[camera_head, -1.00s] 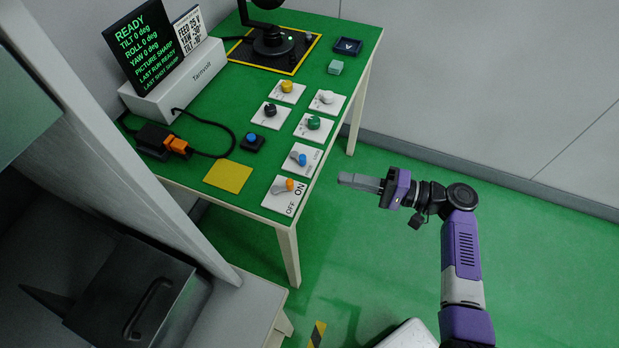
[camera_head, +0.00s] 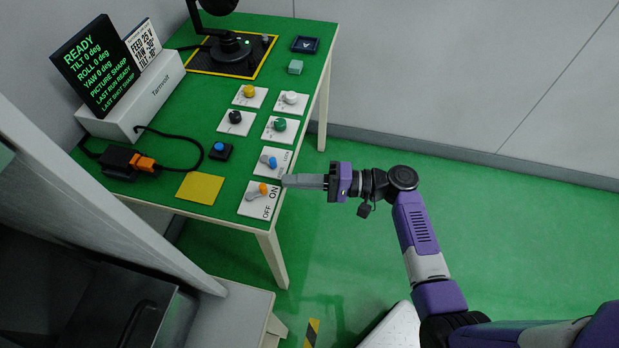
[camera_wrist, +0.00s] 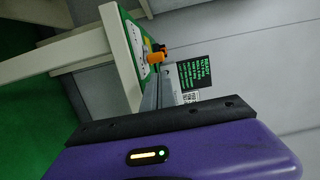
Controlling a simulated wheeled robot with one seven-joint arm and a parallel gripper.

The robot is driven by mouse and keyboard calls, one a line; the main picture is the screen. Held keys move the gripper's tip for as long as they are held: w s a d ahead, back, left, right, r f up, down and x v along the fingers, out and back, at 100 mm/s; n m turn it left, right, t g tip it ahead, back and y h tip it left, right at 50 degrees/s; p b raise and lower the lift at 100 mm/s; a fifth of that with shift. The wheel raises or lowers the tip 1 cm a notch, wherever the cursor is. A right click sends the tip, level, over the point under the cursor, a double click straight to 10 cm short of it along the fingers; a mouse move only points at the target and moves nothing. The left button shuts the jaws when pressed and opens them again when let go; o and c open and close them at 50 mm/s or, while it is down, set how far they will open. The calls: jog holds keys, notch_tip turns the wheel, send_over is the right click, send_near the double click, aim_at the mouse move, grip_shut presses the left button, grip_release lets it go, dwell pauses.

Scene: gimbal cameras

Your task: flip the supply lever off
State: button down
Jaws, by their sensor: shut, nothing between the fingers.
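My gripper (camera_head: 285,181) is shut and empty. Its fingertips are at the table's right edge, just right of the plate and close to the ON mark. I cannot tell whether they touch anything.
Several knob plates stand farther back. A console screen (camera_head: 96,66) reads READY. Floor right of the table is clear.

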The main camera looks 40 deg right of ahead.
aim_at(279, 187)
jog(key=shift+x, duration=1.9)
jog(key=shift+s+a+m+t+h+p, duration=0.2)
jog(key=shift+s+m+t+h+p, duration=0.35)
jog(key=shift+m+t+h, duration=0.2)
jog(key=shift+s+a+m+t+h, duration=0.15)
jog(key=shift+s+m+t+h, duration=0.15)
jog(key=shift+h, duration=0.25)
jog(key=h, duration=0.1)
jog(key=m+t+h, duration=0.1)
jog(key=s+m+h+b, duration=0.1)
jog(key=shift+s+a+f+t, duration=0.1)
jog(key=shift+a+f+t, duration=0.15)
jog(key=shift+a+t, duration=0.15)
jog(key=m+h+b, duration=0.1)
jog(key=m+h, duration=0.1)
jog(key=s+a+m+t+h+b, duration=0.1)
jog(key=h+b, duration=0.1)
jog(key=h, duration=0.1)
jog(key=shift+s+a+m, duration=0.15)
jog(key=shift+a+m, duration=0.1)
jog(key=shift+m, duration=0.1)
jog(key=shift+s+a+r+b, duration=0.15)
jog(key=shift+a+b, duration=0.2)
jog(key=shift+b, duration=0.4)
jog(key=shift+r, duration=0.1)
jog(key=shift+s, duration=0.1)
